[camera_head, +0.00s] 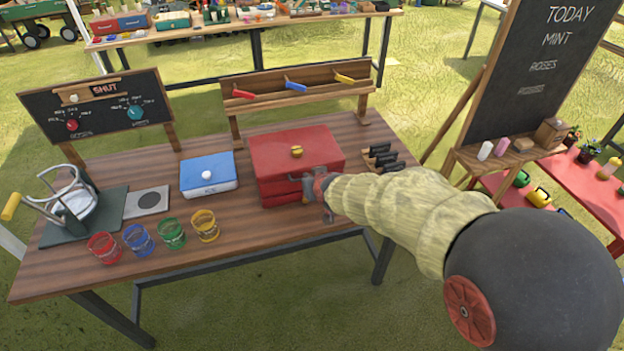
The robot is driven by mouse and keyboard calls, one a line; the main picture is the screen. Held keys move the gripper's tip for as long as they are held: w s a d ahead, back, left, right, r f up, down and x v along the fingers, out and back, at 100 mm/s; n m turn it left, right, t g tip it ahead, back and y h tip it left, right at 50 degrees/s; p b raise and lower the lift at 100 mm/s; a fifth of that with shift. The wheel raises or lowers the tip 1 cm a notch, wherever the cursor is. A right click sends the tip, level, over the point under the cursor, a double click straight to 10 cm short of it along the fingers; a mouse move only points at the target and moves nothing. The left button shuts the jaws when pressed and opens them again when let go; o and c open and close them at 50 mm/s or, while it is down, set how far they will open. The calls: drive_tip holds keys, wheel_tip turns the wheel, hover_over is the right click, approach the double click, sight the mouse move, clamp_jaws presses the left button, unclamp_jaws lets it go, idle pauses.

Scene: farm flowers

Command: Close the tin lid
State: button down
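A red tin (283,197) stands on the wooden table, right of the middle. Its red lid (275,148) has a yellow knob on top and lies over the box; a dark line runs between lid and box at the front. I cannot tell whether the lid is fully down. My gripper (318,190) is at the front right corner of the red tin, close to or touching it. Its fingers are small and partly hidden, so I cannot tell whether they are open or shut.
Red, blue, green and yellow cups (139,240) line the table's front left. A metal press (70,200) stands at the far left. Dark clips (382,157) lie right of the tin. A hook rack (292,85) and a "SHUT" board (100,105) stand behind.

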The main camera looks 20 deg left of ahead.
drive_tip(key=shift+f, duration=0.55)
idle(0.4)
